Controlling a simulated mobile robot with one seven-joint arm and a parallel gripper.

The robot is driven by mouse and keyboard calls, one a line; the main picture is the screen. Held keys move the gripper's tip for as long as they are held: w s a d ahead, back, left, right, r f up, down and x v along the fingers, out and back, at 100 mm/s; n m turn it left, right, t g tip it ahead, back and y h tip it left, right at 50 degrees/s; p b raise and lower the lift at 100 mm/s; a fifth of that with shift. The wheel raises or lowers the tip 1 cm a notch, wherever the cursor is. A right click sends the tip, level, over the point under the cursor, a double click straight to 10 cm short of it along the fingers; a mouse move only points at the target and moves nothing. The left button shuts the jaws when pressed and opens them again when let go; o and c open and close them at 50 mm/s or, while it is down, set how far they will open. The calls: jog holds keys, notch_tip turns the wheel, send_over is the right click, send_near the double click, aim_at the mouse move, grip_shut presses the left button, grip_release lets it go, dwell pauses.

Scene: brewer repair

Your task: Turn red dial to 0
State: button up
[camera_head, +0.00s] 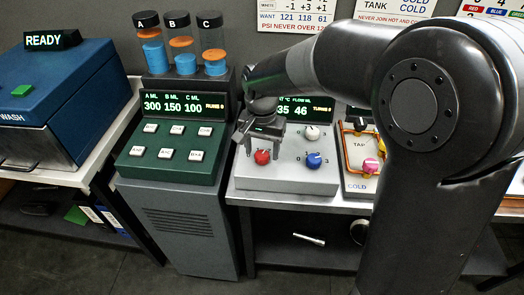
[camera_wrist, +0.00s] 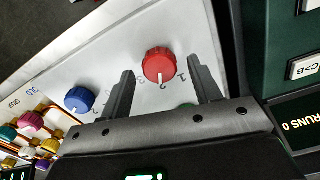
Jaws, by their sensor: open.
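The red dial (camera_head: 262,157) sits on the sloped face of the grey control panel (camera_head: 290,180), at the panel's left side. In the wrist view the red dial (camera_wrist: 159,65) shows between and just beyond my two fingertips, with a white pointer line on its lower edge. Printed digits ring it; a 1 and a 2 are readable. My gripper (camera_head: 257,150) hangs over the dial, and its fingers (camera_wrist: 160,78) are open on either side of it, apart from it as far as I can tell. Part of the scale is hidden behind the gripper.
A blue dial (camera_head: 313,160) and a white dial (camera_head: 312,133) sit to the right on the same panel. The green dispenser console (camera_head: 172,152) stands close at the left.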

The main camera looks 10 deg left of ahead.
jog(key=shift+f, duration=0.65)
jog(key=shift+c, duration=0.5)
jog(key=c, duration=0.9)
